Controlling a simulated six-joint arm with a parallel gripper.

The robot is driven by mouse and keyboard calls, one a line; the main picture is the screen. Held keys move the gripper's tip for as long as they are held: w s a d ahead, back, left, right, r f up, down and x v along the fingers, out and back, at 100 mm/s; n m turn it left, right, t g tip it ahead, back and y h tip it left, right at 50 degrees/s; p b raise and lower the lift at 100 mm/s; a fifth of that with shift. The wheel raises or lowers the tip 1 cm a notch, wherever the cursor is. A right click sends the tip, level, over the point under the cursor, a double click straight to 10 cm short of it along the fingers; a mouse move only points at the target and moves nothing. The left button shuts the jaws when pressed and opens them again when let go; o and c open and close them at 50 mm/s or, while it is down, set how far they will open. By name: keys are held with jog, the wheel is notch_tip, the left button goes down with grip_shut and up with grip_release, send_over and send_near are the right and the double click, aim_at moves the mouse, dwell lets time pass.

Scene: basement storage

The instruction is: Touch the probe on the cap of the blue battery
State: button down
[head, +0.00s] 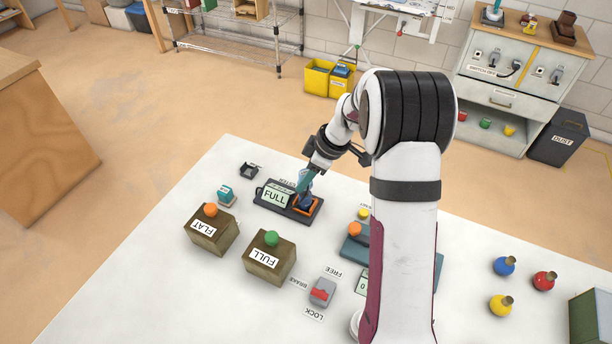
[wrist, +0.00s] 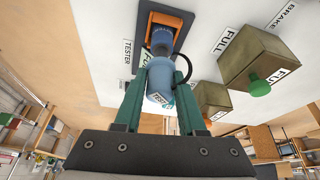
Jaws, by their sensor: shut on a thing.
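The tester (head: 264,206) is a dark base on the white table, with a display (head: 275,195) reading FULL and an orange cradle (head: 305,209). My gripper (head: 303,181) is over the cradle. In the wrist view, its teal fingers (wrist: 157,100) are shut on a light blue probe (wrist: 159,76) with a TEST label and a dark cable. The blue battery (wrist: 162,36) stands in the orange cradle at the probe's far end. The probe appears to meet the battery's top, but the contact itself is hidden. In the head view the fingers cover most of both.
A FLAT box (head: 207,234) with an orange knob and a FULL box (head: 267,265) with a green knob stand nearby. A brake switch (head: 321,293) is in front. Blue (head: 504,266), red (head: 543,281) and yellow (head: 499,307) round objects lie right of my arm.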

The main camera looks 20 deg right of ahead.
jog(key=shift+f, duration=0.1)
jog(key=shift+r, duration=3.6)
